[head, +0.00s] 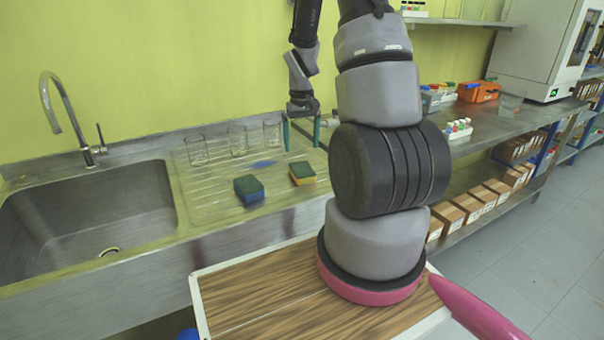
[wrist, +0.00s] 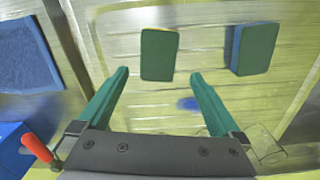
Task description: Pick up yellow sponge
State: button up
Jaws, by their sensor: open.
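The yellow sponge (head: 303,180) has a dark green top and a yellow lower layer. It lies flat on the ribbed drainboard, right of the blue sponge (head: 250,197). In the wrist view the yellow sponge (wrist: 159,54) shows its green top with a thin yellow edge, just beyond the fingertips and roughly centred between them. The blue sponge (wrist: 256,48) lies to its right there, apart from it. My gripper (head: 301,146) is open and empty, with green fingers pointing down above the drainboard. It also shows in the wrist view (wrist: 160,75), not touching either sponge.
Glass beakers (head: 237,140) stand along the back of the drainboard (head: 207,203). A small blue item (head: 263,164) lies in front of them. The sink (head: 85,220) and tap (head: 62,108) are at left. A wood-patterned surface (head: 250,295) is in front.

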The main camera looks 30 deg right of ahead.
send_over(302, 168)
jog(key=f, duration=0.4)
jog(key=shift+s+a, duration=0.15)
jog(key=shift+s, duration=0.1)
jog(key=f, duration=0.5)
jog(key=shift+w, duration=0.25)
jog(key=c, duration=1.1)
jog(key=shift+c, duration=0.3)
notch_tip(302, 168, up, 10)
